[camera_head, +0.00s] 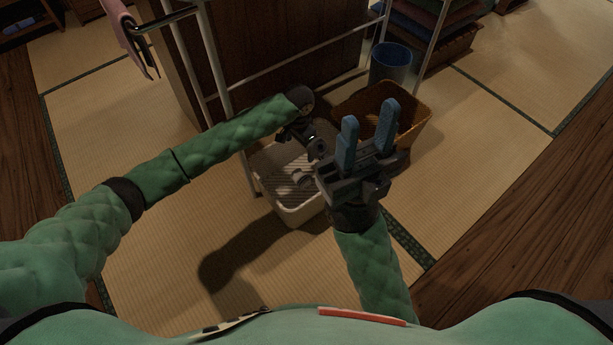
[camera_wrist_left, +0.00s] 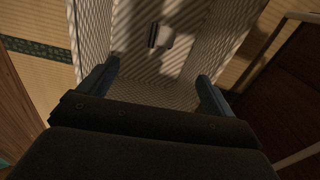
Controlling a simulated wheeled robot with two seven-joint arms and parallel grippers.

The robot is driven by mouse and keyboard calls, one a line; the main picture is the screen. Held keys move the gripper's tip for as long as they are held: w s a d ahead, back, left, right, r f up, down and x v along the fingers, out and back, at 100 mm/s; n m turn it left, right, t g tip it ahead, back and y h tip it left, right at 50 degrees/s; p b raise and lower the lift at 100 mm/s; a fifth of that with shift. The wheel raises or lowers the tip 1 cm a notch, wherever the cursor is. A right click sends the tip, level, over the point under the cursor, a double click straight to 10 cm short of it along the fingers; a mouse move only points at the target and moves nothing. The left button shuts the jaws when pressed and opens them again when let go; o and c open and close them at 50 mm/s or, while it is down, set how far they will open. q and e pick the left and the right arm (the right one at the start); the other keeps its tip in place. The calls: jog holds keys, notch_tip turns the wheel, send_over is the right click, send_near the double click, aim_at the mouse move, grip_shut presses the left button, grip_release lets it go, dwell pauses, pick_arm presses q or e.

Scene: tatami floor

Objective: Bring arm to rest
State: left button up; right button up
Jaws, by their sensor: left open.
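My left arm reaches in from the left, and its gripper (camera_head: 316,149) points down over a white ribbed basket (camera_head: 290,214). In the left wrist view the left gripper (camera_wrist_left: 158,71) is open, its two fingers apart with nothing between them. A small pale object with a dark band (camera_wrist_left: 160,37) lies in the basket, beyond the fingertips. My right gripper (camera_head: 369,112) is raised in front of the baskets with its two blue fingers upright and apart. It is open and empty. It hides part of the baskets.
A brown woven basket (camera_head: 417,119) stands behind my right gripper, with a blue bin (camera_head: 390,64) beyond it. A white-framed rack (camera_head: 205,60) stands close behind my left arm. The tatami (camera_head: 500,140) at right is clear.

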pick_arm(q)
jog(key=shift+r, duration=0.5)
